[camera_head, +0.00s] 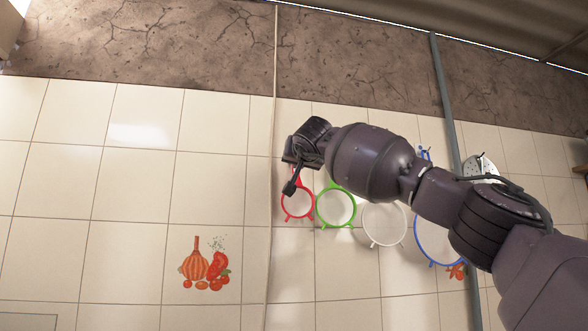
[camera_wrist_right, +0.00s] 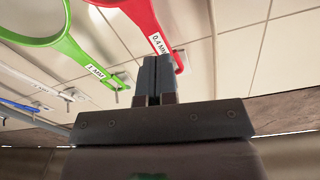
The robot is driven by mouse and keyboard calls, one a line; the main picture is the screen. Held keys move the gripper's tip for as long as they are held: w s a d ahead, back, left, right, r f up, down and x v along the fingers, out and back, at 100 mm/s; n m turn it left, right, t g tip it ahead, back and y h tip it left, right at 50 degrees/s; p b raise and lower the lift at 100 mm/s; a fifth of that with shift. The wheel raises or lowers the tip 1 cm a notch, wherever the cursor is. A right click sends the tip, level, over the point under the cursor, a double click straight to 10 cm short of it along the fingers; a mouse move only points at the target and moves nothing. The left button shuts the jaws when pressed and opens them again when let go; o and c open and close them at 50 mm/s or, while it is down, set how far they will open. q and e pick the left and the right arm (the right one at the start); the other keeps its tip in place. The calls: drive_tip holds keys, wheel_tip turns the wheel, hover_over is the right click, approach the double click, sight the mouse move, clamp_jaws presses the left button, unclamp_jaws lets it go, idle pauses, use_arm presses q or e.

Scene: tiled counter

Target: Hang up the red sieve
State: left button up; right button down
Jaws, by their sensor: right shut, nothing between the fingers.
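The red sieve (camera_head: 298,203) is against the tiled wall at the left end of a row of sieves, its ring low and its upper handle partly hidden behind my right gripper in the head view. In the right wrist view its red handle (camera_wrist_right: 143,14) carries a "0.4 MM" label, and the handle end lies at a small wall hook (camera_wrist_right: 181,60). My right gripper (camera_head: 291,157) is shut and empty. Its fingers (camera_wrist_right: 153,80) appear just beside the handle end, apparently apart from it. My left gripper is not in view.
A green sieve (camera_head: 336,206), a white sieve (camera_head: 384,223) and a blue sieve (camera_head: 438,240) hang to the right. My right arm partly covers the blue one. A grey vertical pipe (camera_head: 443,80) runs beyond them.

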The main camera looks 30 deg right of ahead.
drive_tip(key=shift+x, duration=2)
idle(0.5)
drive_tip(key=shift+b+v, duration=1.2)
drive_tip(key=shift+v, duration=0.35)
idle(3.0)
drive_tip(key=shift+s, duration=0.1)
drive_tip(key=shift+b+v, duration=1.75)
drive_tip(key=shift+v, duration=0.6)
